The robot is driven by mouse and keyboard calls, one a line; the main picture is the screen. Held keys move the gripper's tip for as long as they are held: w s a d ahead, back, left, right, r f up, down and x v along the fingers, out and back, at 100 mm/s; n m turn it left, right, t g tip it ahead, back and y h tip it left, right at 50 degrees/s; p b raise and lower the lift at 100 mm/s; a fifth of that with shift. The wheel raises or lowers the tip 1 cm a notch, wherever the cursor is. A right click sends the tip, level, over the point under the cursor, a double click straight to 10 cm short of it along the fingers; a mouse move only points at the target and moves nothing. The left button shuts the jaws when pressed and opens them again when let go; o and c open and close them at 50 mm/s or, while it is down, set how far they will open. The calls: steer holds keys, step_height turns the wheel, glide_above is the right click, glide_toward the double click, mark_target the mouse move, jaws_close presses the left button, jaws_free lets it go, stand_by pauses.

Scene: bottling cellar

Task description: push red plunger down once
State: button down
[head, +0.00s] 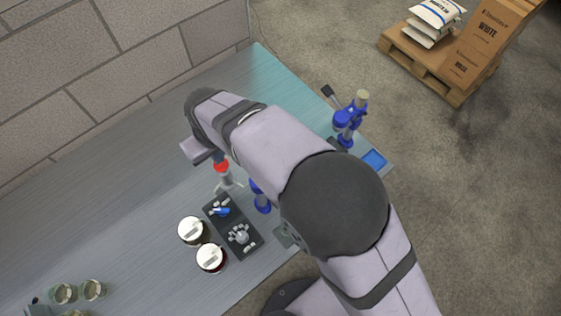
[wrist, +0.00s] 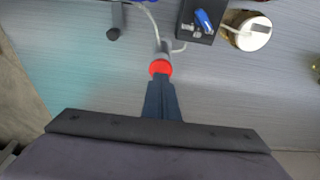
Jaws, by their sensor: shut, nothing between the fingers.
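The red plunger (head: 221,166) is a round red cap on a grey body with pale arms, standing on the grey bench beside the dark tray. In the wrist view the red plunger (wrist: 160,68) shows as a red disc just beyond my fingertips. My gripper (wrist: 161,82) is shut and empty, its dark fingers side by side and pointing at the red cap. The fingertips overlap the cap's near edge in that view; I cannot tell whether they touch it. In the head view my arm hides most of the fingers.
A dark tray (head: 248,240) with small parts and two white-lidded jars (head: 193,231) (head: 211,258) stand close by the plunger. A blue lever device (head: 347,121) stands near the bench's right edge. Glasses (head: 65,293) sit at lower left. The bench (head: 120,215) is clear left of the jars.

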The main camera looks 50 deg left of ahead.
steer(key=shift+r, duration=0.1)
stand_by(0.3)
steer(key=shift+r+p, duration=1.95)
steer(key=shift+r, duration=0.45)
